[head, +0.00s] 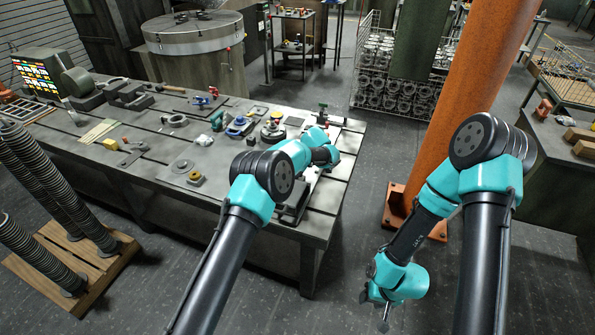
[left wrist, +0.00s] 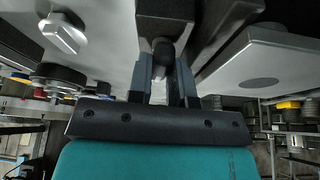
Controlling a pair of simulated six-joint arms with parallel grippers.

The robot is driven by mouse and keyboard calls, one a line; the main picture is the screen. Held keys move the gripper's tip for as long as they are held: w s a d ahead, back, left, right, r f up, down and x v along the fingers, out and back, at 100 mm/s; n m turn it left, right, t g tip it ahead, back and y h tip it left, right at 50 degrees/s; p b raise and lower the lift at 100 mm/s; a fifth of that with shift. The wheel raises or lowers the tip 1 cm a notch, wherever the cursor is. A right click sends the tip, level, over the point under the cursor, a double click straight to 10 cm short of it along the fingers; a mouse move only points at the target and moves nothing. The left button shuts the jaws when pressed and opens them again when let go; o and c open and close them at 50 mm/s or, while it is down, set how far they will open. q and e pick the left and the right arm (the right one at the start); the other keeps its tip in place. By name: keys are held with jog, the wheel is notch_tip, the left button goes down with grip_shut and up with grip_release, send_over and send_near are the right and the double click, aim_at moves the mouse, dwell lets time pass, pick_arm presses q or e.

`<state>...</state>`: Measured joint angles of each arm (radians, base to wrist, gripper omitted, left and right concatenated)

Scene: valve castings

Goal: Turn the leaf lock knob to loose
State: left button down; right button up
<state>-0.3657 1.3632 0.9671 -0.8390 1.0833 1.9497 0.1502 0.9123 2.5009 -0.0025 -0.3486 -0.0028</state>
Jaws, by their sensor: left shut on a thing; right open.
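My left gripper (left wrist: 162,85) is shut on a small dark knob (left wrist: 163,52) with a rounded end, which appears to be the leaf lock knob. The knob sits against a dark block (left wrist: 165,12) in the left wrist view. Its marking and turned position cannot be read. In the head view, my left arm reaches over the right end of the workbench (head: 160,160), and its wrist hides the fingers and the knob. My right gripper (head: 385,312) hangs low over the floor, right of the bench, open and empty.
A blue-based tool (head: 238,126) and a round fixture (head: 272,130) stand on the bench near my left arm. An orange column (head: 460,90) rises beside my right arm. Coil springs (head: 45,165) stand on a pallet at left. Floor between bench and column is clear.

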dwell(0.3)
pick_arm(q)
jog(key=c, duration=1)
grip_release()
jog(key=shift+c, duration=0.2)
